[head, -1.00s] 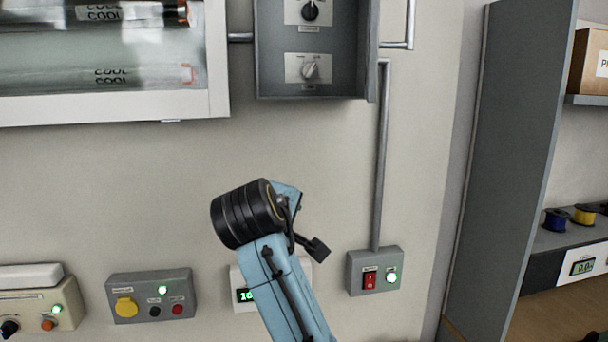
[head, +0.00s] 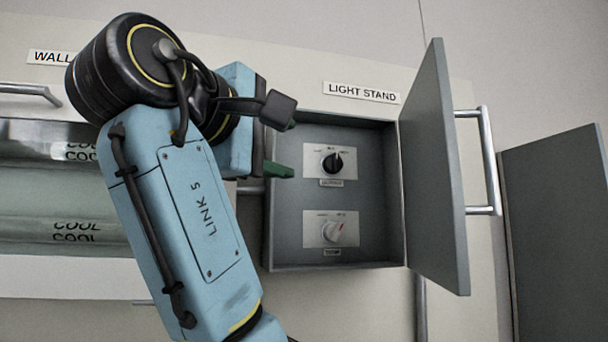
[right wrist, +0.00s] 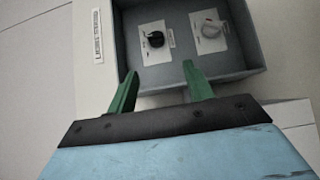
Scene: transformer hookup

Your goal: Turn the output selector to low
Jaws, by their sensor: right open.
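The output selector is a black knob (head: 332,162) on a white plate, the upper of two in an open grey box marked "LIGHT STAND". Its pointer leans up and right of vertical; its small lettering is too blurred to read surely. The black knob also shows in the right wrist view (right wrist: 156,40), beyond the fingertips. My right gripper (head: 280,170) is at the box's left side, left of the knob and apart from it. Its two green fingers (right wrist: 162,84) are spread with nothing between them. My left gripper is not in view.
A second, pale knob (head: 334,232) with a red mark sits below on its own plate. The box door (head: 436,170) stands open at the right, with a bar handle (head: 487,160). A glass-fronted cabinet (head: 60,272) is at the left, partly behind my arm.

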